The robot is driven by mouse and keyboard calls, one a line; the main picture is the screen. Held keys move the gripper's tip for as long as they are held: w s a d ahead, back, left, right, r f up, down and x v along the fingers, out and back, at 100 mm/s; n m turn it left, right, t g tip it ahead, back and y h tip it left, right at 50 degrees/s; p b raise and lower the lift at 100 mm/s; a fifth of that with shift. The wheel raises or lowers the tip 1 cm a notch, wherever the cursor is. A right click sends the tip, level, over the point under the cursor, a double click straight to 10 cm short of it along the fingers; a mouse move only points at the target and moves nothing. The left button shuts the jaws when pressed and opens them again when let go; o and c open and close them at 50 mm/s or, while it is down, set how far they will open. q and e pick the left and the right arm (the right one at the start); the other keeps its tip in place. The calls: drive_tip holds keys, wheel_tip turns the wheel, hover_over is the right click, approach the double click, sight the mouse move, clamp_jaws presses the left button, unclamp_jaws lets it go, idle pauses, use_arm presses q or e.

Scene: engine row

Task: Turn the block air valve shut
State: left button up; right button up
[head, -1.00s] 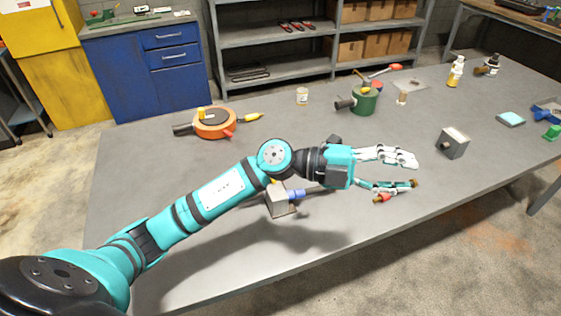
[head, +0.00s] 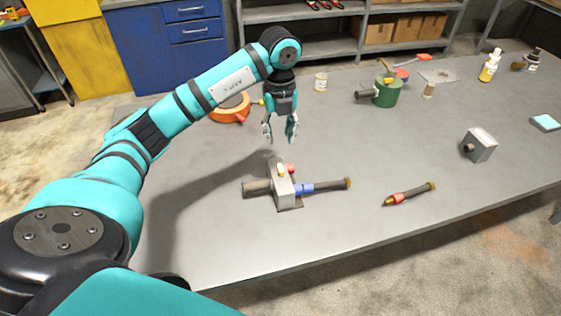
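A grey metal block (head: 284,188), which I take to be the block air valve, sits on a small plate on the table. A dark pipe (head: 257,187) leaves its left side and a blue fitting with a dark hose (head: 325,186) its right side. A small yellow part (head: 281,171) and a red part (head: 291,169) show at its top; I cannot tell the handle's setting. My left gripper (head: 280,138) points down above and behind the block, its fingers apart and empty, not touching it. My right gripper is not in view.
A loose hose piece with a red end (head: 410,194) lies to the right. Another grey block (head: 479,146), a green canister (head: 386,91), an orange round device (head: 231,108) and bottles (head: 490,66) stand around the table (head: 350,240). The table's front is clear.

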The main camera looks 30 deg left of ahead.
sight(280, 166)
use_arm(q)
wheel_tip(280, 166, down, 11)
drive_tip(key=p, duration=0.2)
drive_tip(key=shift+p, duration=0.3)
drive_tip(key=shift+f, duration=0.35)
drive_tip(key=shift+c, duration=0.3)
clamp_jaws()
